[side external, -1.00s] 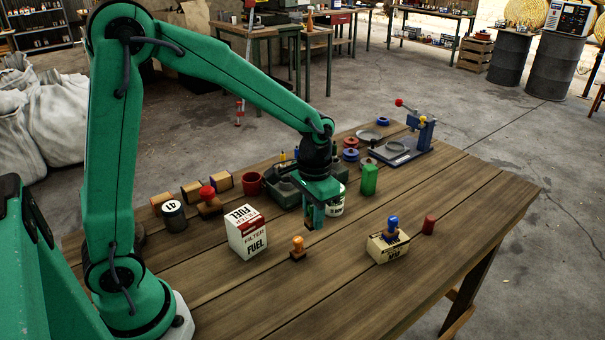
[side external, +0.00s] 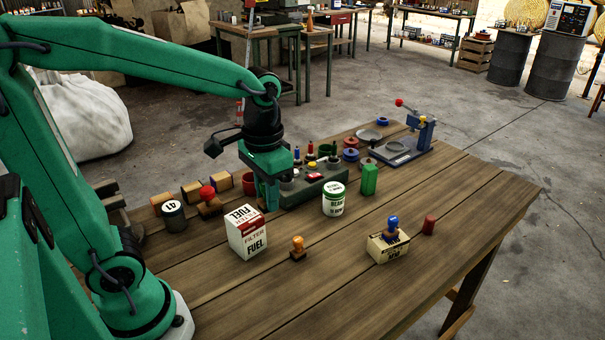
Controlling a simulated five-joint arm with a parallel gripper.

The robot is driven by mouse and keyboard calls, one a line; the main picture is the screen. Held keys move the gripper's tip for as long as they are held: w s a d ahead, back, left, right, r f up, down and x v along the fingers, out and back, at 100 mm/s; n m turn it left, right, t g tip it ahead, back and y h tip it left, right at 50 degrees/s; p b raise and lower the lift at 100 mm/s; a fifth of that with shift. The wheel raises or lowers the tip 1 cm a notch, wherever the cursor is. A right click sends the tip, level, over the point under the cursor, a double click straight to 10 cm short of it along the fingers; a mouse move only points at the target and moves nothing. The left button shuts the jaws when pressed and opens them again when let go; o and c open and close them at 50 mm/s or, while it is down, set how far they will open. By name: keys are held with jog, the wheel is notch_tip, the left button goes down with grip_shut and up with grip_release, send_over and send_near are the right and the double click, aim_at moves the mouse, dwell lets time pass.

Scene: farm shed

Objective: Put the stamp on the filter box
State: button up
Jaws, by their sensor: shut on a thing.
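The white and red fuel filter box (side external: 247,240) stands upright on the wooden table, left of the middle. My gripper (side external: 266,203) is just behind and above its right back edge, pointing down. It is shut on a small stamp, which is mostly hidden by the fingers and the box; its handle colour cannot be told. An orange-handled stamp (side external: 298,249) stands on the table to the right of the box. A red-handled stamp (side external: 208,202) stands to the left. A blue-handled stamp (side external: 391,228) sits on a cream box (side external: 388,249).
A dark tray (side external: 318,186) with small items lies behind my gripper. A white-green can (side external: 334,200), green bottle (side external: 369,179) and red cylinder (side external: 429,225) stand to the right. A dark can (side external: 174,216) stands left. The front of the table is clear.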

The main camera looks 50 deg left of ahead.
jog(key=shift+s+a+r, duration=0.1)
jog(key=shift+s+r, duration=0.2)
jog(key=shift+s, duration=0.25)
jog(key=shift+s+a+r, duration=0.1)
jog(key=shift+s+r, duration=0.15)
jog(key=shift+s, duration=0.3)
send_over(244, 216)
notch_tip(244, 216, down, 7)
jog(key=shift+d, duration=0.1)
jog(key=shift+f, duration=2)
jog(key=shift+f, duration=0.15)
jog(key=o, duration=1)
notch_tip(244, 216, up, 12)
jog(key=shift+r, duration=0.2)
